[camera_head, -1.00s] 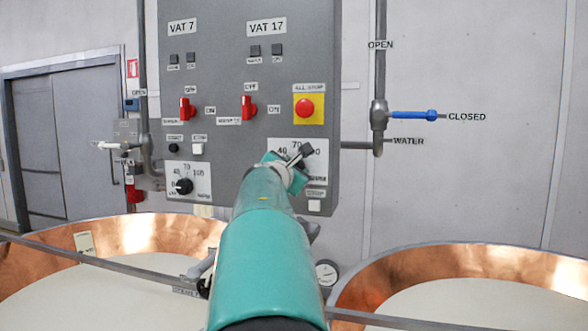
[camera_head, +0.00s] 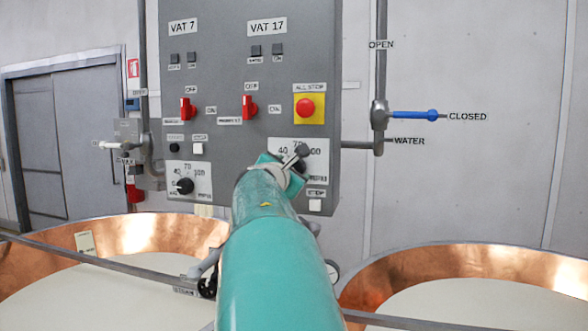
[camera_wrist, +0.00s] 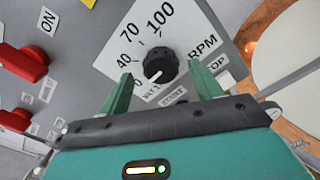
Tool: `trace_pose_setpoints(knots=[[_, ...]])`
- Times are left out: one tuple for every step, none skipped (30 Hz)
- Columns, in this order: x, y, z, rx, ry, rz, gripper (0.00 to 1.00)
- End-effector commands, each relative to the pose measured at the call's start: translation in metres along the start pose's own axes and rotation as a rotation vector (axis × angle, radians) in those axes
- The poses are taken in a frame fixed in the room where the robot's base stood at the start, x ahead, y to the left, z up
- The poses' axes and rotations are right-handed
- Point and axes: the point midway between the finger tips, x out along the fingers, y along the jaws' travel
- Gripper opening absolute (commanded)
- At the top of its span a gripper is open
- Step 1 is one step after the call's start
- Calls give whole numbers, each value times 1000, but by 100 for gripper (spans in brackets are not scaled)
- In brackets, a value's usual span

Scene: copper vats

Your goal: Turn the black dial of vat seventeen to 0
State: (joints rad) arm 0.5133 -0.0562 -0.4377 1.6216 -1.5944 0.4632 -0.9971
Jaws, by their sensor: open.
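The black dial (camera_wrist: 161,66) sits on a white plate (camera_wrist: 115,48) marked 40, 70, 100 and RPM. Its white mark points to the lower left in the wrist view, toward the partly covered 0 end of the scale. My gripper (camera_wrist: 159,70) is open, with one green finger on each side of the dial; I cannot tell whether they touch it. In the head view my gripper (camera_head: 291,160) covers most of this dial and part of its plate (camera_head: 318,150), under the VAT 17 label (camera_head: 267,27).
A similar black dial (camera_head: 184,186) is at the panel's left, under VAT 7. Red switches (camera_head: 249,107) and a red all-stop button (camera_head: 306,106) sit above. A blue valve handle (camera_head: 414,114) is at right. Copper vats (camera_head: 470,262) stand below.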

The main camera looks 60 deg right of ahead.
Motion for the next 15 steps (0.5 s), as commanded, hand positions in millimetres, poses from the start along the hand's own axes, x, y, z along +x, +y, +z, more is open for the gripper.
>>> trace_pose_setpoints(knots=[[-11,0,1,3,1,2,65],[-17,0,1,3,1,2,65],[-26,1,1,3,1,4,65],[-32,0,1,2,1,3,65],[-38,0,1,3,1,3,65],[-46,0,1,2,1,3,65],[-53,0,1,2,0,4,65],[-59,0,1,1,0,2,65],[-68,0,1,2,0,4,65],[-74,0,1,1,0,3,65],[-79,0,1,1,0,3,65],[-86,0,1,0,0,3,65],[-91,0,1,0,0,3,65],[-95,0,1,0,0,2,65],[-99,0,1,0,0,1,65]])
